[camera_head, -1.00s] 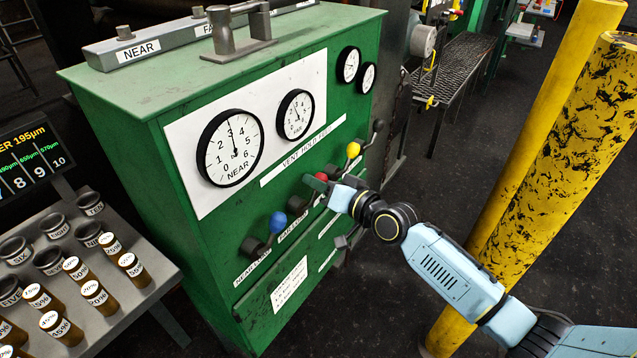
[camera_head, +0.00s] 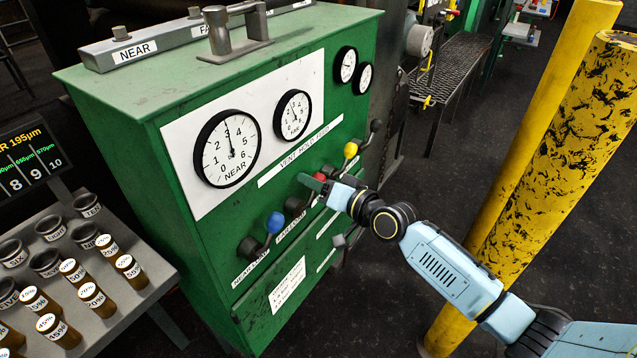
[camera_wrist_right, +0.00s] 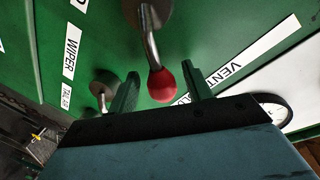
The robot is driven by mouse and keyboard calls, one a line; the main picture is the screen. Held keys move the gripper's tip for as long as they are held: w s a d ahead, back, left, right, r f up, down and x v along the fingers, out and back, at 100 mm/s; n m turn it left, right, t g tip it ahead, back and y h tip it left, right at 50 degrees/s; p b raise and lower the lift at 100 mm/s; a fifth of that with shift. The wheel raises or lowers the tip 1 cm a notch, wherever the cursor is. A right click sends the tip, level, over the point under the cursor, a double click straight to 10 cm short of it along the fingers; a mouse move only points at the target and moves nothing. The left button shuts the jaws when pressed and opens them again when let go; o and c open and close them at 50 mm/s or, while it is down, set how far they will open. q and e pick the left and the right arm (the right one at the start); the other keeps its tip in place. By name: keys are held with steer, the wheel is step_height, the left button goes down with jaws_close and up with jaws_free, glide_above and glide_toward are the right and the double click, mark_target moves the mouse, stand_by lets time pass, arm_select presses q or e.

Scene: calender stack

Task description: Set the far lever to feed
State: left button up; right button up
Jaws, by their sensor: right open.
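The far lever, with a red knob (camera_head: 320,177), stands on the green cabinet's front, between the blue-knobbed lever (camera_head: 276,222) and the yellow-knobbed lever (camera_head: 351,150). My right gripper (camera_head: 314,181) is open at the red knob. In the right wrist view, the red knob (camera_wrist_right: 162,86) shows between the two spread fingers (camera_wrist_right: 162,90), with a gap on each side. A strip reading VENT, HOLD, FEED (camera_head: 300,153) runs above the levers. My left gripper is not in view.
The green cabinet (camera_head: 130,205) carries a large NEAR gauge (camera_head: 227,149) and a smaller FAR gauge (camera_head: 292,115). A black-knobbed lever (camera_head: 375,126) is beyond the yellow one. A rack of brown jars (camera_head: 125,265) is at left.

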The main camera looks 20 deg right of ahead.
steer(key=v, duration=1.3)
steer(key=shift+s+p, duration=0.15)
steer(key=shift+p, duration=0.2)
steer(key=shift+d+r, duration=0.1)
steer(key=s+d+f+g+h, duration=0.1)
steer(key=d+f+h, duration=0.15)
steer(key=f, duration=0.55)
steer(key=d+f+g+h, duration=0.1)
steer(key=d+f+h, duration=0.15)
steer(key=f, duration=0.65)
steer(key=s+d+f+g+h, duration=0.1)
steer(key=s+f+g, duration=0.1)
steer(key=s+f, duration=0.45)
steer(key=s+d+f+g+h, duration=0.1)
steer(key=s+d+f+g, duration=0.15)
steer(key=f, duration=0.75)
steer(key=s+a+f+n+g, duration=0.1)
steer(key=s+a+f+g, duration=0.1)
steer(key=s+f, duration=0.4)
steer(key=s+a+f+n+g, duration=0.2)
steer(key=s+f, duration=0.3)
steer(key=s, duration=0.9)
steer(key=s+a+f+n+g, duration=0.2)
steer(key=s+f, duration=0.4)
steer(key=s, duration=0.4)
steer(key=a+g, duration=0.1)
steer(key=a, duration=0.1)
steer(key=shift+s+a+f+h, duration=0.3)
steer(key=shift+s, duration=0.1)
